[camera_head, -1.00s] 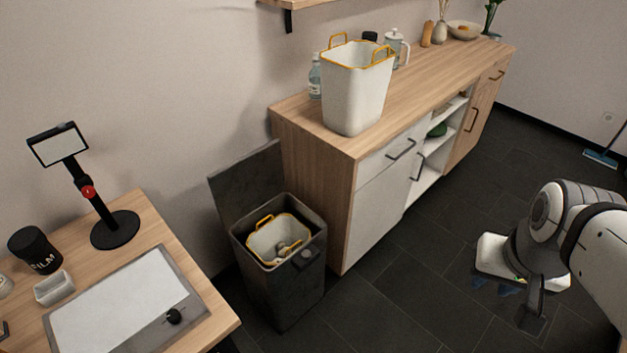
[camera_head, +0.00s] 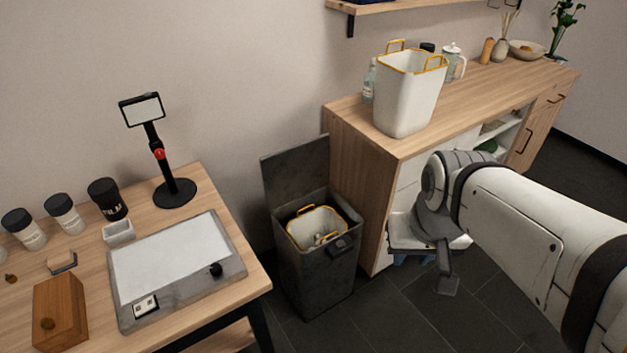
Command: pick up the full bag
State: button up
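A white bag with yellow handles (camera_head: 311,238) sits inside the dark grey bin (camera_head: 318,277), whose lid stands open. Some small light contents show in this bag. Another white bag with yellow handles (camera_head: 407,101) stands upright on the wooden cabinet; its inside is mostly hidden. My gripper (camera_head: 446,284) hangs at the end of my arm, to the right of the bin and in front of the cabinet, apart from both bags. Its fingers are not clear enough to tell whether they are open or shut.
The wooden cabinet (camera_head: 487,91) also bears a bottle, a jug, vases and a bowl. A desk (camera_head: 256,281) at the left holds a lamp-like stand (camera_head: 175,192), a light panel (camera_head: 170,262), canisters and a wooden block. Dark floor lies in front of the bin.

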aim_at(310, 230)
jog(key=z, duration=0.05)
jog(key=i, duration=1)
jog(key=u, duration=0.05)
